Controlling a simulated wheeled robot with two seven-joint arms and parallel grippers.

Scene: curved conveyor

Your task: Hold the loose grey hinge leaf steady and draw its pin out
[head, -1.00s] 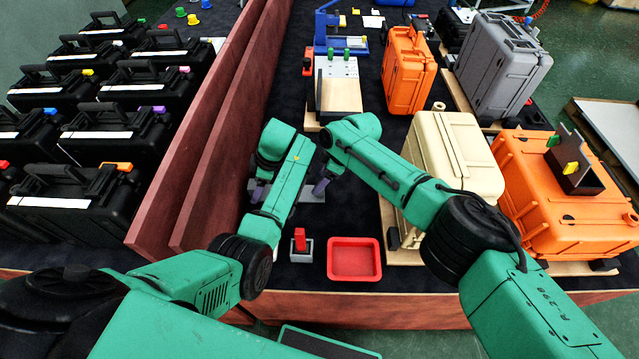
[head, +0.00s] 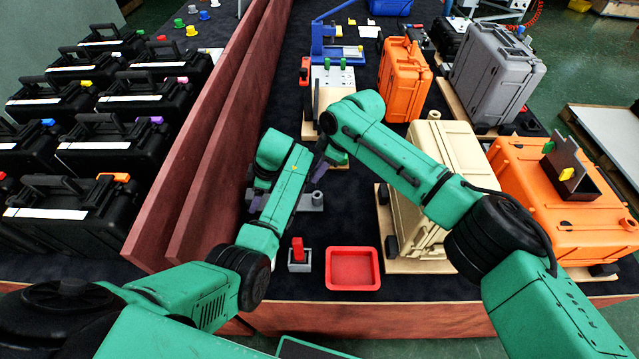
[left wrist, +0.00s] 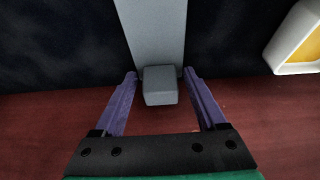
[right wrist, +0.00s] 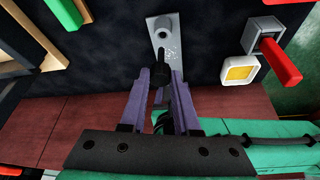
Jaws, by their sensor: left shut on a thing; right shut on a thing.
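The grey hinge leaf (head: 303,203) lies flat on the dark surface beside the wooden wall. Its plate shows in the left wrist view (left wrist: 155,30), with a small grey block at its near end. My left gripper (left wrist: 160,75) is shut on the leaf's plate, a finger at each edge. The upright round grey knuckle (right wrist: 163,27) stands on the plate. My right gripper (right wrist: 160,72) is shut on a dark pin (right wrist: 161,65), held above the leaf and seemingly clear of the knuckle. In the head view the right fingertips (head: 319,168) are partly hidden by the arms.
A red tray (head: 353,286) and a grey block with a red lever (head: 297,250) lie at the front. A beige case (head: 420,235) stands right of my arms. The wooden wall (head: 205,150) runs close on the left. A stand with green knobs (head: 335,75) is behind.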

